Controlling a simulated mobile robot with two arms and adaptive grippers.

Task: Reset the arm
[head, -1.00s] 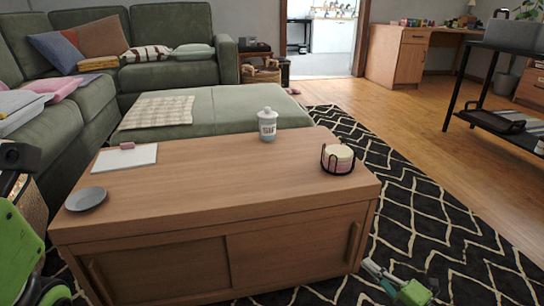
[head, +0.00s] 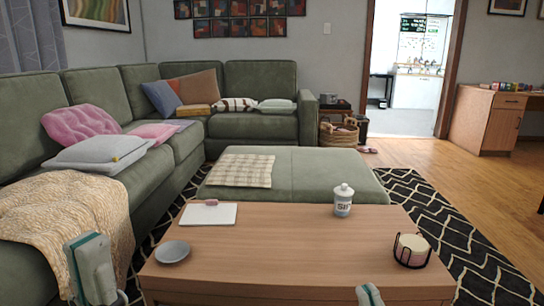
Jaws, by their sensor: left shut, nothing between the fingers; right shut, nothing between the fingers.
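Neither gripper appears to hold anything on the table. Most of both arms is out of view.
A green sectional (head: 160,175) and ottoman (head: 325,177) stand behind. Wood floor is open at right.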

